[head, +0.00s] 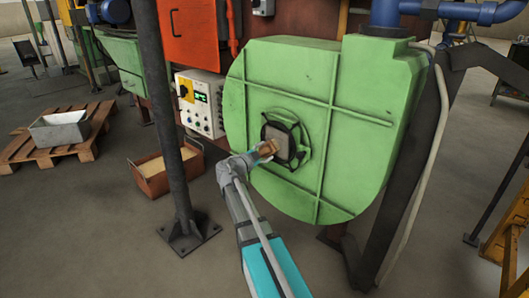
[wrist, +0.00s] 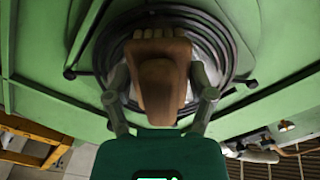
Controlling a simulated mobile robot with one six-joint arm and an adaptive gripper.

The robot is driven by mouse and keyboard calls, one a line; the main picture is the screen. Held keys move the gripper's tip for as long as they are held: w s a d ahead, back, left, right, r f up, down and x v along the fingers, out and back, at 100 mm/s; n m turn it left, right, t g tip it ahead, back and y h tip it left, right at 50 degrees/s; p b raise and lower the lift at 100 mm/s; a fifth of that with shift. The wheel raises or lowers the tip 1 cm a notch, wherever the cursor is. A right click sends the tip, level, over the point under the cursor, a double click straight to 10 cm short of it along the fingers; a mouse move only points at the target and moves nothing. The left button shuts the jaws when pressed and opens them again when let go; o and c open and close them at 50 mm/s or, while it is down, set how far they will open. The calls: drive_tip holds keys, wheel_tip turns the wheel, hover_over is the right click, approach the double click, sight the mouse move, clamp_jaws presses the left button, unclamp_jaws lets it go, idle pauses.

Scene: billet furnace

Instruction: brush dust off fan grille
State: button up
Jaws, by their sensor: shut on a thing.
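The green fan housing (head: 330,100) stands upright in the middle of the head view. Its round dark fan grille (head: 296,138) is set in the front face, with a grey-brown patch over its middle. My gripper (head: 266,149) is in front of the grille's left side, shut on a brown brush. In the wrist view, the gripper's fingers (wrist: 158,88) hold the brush (wrist: 157,60) from both sides. The brush's far end lies over the ringed grille (wrist: 222,45). I cannot tell whether the brush touches it. Part of the grille is hidden behind the brush.
A dark post (head: 165,110) stands left of my arm. A control box (head: 200,103) and an orange bin (head: 165,172) are behind it. A wooden pallet (head: 58,150) with a grey tray lies at left. A dark slanted support (head: 420,150) and yellow steps (head: 508,235) are at right.

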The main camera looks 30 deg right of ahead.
sight(273, 151)
drive_tip(key=shift+s, duration=0.1)
drive_tip(key=shift+s+d, duration=0.4)
drive_tip(key=shift+s, duration=0.45)
drive_tip(key=shift+s+d, duration=0.35)
drive_tip(key=shift+s, duration=0.45)
drive_tip(key=shift+s+d, duration=0.3)
drive_tip(key=shift+s, duration=0.6)
drive_tip(key=shift+s+d, duration=0.25)
drive_tip(key=shift+s, duration=0.65)
drive_tip(key=shift+r, duration=0.15)
drive_tip(key=shift+d+r+p, duration=0.15)
drive_tip(key=shift+r+p, duration=0.55)
drive_tip(key=shift+p, duration=0.15)
drive_tip(key=shift+w, duration=0.15)
drive_tip(key=shift+w+a, duration=0.4)
drive_tip(key=shift+w, duration=0.45)
drive_tip(key=shift+w+a, duration=0.35)
drive_tip(key=shift+w, duration=0.45)
